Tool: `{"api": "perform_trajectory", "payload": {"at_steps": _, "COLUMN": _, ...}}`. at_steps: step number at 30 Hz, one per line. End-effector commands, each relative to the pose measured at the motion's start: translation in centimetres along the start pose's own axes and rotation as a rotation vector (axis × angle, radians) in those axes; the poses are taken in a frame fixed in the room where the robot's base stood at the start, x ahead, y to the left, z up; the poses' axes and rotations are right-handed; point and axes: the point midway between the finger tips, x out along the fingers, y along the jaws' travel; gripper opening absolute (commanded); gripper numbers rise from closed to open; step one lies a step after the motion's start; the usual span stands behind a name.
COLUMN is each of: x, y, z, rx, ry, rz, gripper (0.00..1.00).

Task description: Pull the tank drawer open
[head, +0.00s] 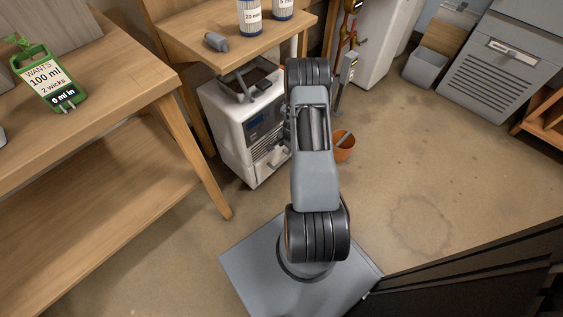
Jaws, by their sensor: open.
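A white appliance (228,137) with a blue display (262,127) and a vented front stands on the floor beside the wooden bench. Low on its front is the tank drawer (266,163), with a pale handle. The drawer looks closed or nearly so, but my arm covers part of the right side of the front. My arm rises from my base and folds over in front of the appliance. My gripper's fingers are hidden behind the arm, so their place relative to the drawer handle does not show.
An orange pot (346,156) stands on the floor just right of the arm. A wooden table (120,70) is at left, a small bench (270,45) above the appliance. A grey cabinet (490,85) and bin (424,70) are at right. The floor between is clear.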

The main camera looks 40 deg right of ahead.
Motion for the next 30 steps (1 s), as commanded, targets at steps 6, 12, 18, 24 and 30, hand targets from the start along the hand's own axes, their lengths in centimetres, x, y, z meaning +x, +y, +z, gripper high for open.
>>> {"api": "perform_trajectory", "payload": {"at_steps": 6, "x": 4.0, "y": 0.3, "z": 0.0, "rx": 0.007, "ry": 0.000, "rz": 0.002, "gripper": 0.42}}
{"api": "perform_trajectory", "payload": {"at_steps": 12, "x": 8.0, "y": 0.4, "z": 0.0, "rx": 0.007, "ry": -0.001, "rz": 0.003, "gripper": 0.42}}
{"api": "perform_trajectory", "payload": {"at_steps": 18, "x": 11.1, "y": 0.4, "z": -0.1, "rx": 0.008, "ry": 0.000, "rz": 0.002, "gripper": 0.42}}
{"api": "perform_trajectory", "payload": {"at_steps": 24, "x": 13.0, "y": 0.3, "z": -0.1, "rx": 0.008, "ry": 0.000, "rz": 0.001, "gripper": 0.42}}
{"api": "perform_trajectory", "payload": {"at_steps": 30, "x": 13.6, "y": 0.3, "z": -0.1, "rx": 0.008, "ry": 0.000, "rz": 0.001, "gripper": 0.42}}
